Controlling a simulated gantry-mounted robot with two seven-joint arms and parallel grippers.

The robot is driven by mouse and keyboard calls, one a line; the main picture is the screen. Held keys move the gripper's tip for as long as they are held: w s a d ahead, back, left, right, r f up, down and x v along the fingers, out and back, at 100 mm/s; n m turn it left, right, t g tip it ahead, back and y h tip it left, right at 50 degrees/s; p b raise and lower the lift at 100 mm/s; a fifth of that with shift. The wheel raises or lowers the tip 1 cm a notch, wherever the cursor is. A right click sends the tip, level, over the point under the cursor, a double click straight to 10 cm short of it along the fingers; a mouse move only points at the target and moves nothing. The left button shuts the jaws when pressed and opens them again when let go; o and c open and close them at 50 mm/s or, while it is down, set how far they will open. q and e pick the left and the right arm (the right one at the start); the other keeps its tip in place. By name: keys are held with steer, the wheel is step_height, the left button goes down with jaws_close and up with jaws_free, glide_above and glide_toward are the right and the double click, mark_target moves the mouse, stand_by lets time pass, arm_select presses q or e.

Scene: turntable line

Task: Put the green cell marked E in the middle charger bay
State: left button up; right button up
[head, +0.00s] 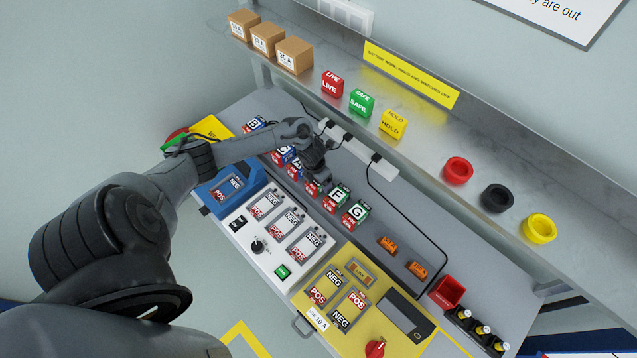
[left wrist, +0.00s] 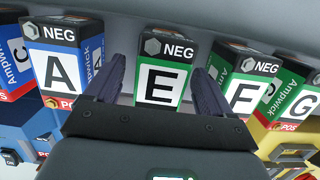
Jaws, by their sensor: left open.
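The green cell marked E (left wrist: 163,80) stands upright in a row of cells in the left wrist view, with NEG at its top. My left gripper (left wrist: 165,90) is open, with one finger on each side of that cell; I cannot tell whether they touch it. In the head view my left gripper (head: 318,178) is over the row and hides most of the E cell. The white charger (head: 258,245) has three bays in front of the row. Its middle bay (head: 287,223) shows NEG and POS labels and appears empty. My right gripper is not in view.
Cell A (left wrist: 62,65) stands left of E, and green cells F (left wrist: 240,85) and G (left wrist: 290,95) stand close on the right. A blue unit (head: 232,183) and a yellow unit (head: 370,345) flank the charger. A shelf (head: 420,135) overhangs behind, with black cables below.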

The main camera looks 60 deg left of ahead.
arm_select(q)
steer(key=shift+f+b, duration=0.25)
steer(key=shift+b, duration=0.05)
steer(key=shift+c, duration=0.5)
steer(key=c, duration=1.4)
